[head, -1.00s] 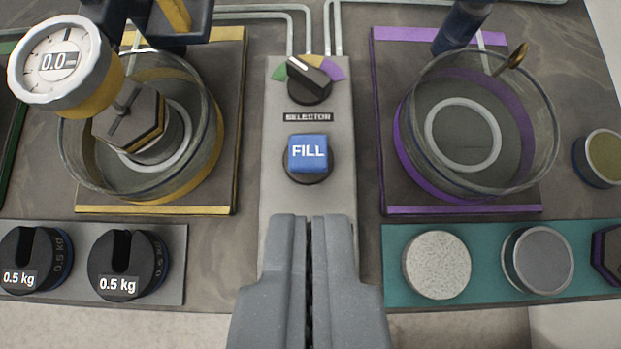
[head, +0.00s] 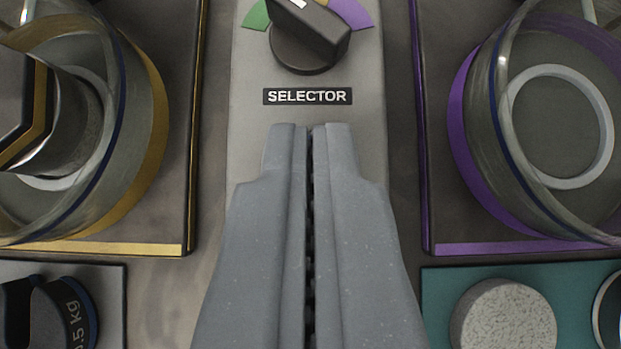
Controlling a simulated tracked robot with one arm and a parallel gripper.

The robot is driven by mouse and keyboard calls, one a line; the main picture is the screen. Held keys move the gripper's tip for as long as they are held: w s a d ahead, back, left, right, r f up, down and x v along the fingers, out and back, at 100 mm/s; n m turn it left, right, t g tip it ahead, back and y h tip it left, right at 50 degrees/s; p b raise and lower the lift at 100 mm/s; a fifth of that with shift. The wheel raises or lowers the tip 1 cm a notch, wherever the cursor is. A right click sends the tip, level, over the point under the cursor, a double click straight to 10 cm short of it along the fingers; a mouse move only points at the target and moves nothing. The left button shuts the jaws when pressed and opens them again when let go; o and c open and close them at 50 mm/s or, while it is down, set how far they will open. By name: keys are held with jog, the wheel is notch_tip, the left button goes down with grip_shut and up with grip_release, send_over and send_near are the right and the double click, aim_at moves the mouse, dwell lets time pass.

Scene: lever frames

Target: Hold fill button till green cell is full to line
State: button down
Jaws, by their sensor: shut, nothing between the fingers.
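My gripper (head: 309,130) is shut and empty, in the lower middle of the view, over the grey control panel (head: 255,120). The blue FILL button is hidden behind my fingers, so I cannot tell whether they touch or press it. Above the fingertips are the SELECTOR label (head: 307,96) and the black selector knob (head: 308,38). The knob's white mark leans up and left at the top edge; which sector it points to is unclear. A green sector (head: 256,16) shows left of the knob. The green cell and its line are out of view.
A yellow-marked glass cell (head: 150,130) with a metal weight (head: 25,110) inside stands to the left. A purple-marked glass cell (head: 462,130) with a white ring (head: 515,105) stands to the right. A teal tray (head: 437,290) lies at lower right, and a black weight (head: 70,310) at lower left.

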notch_tip(320, 180, down, 2)
dwell(0.4)
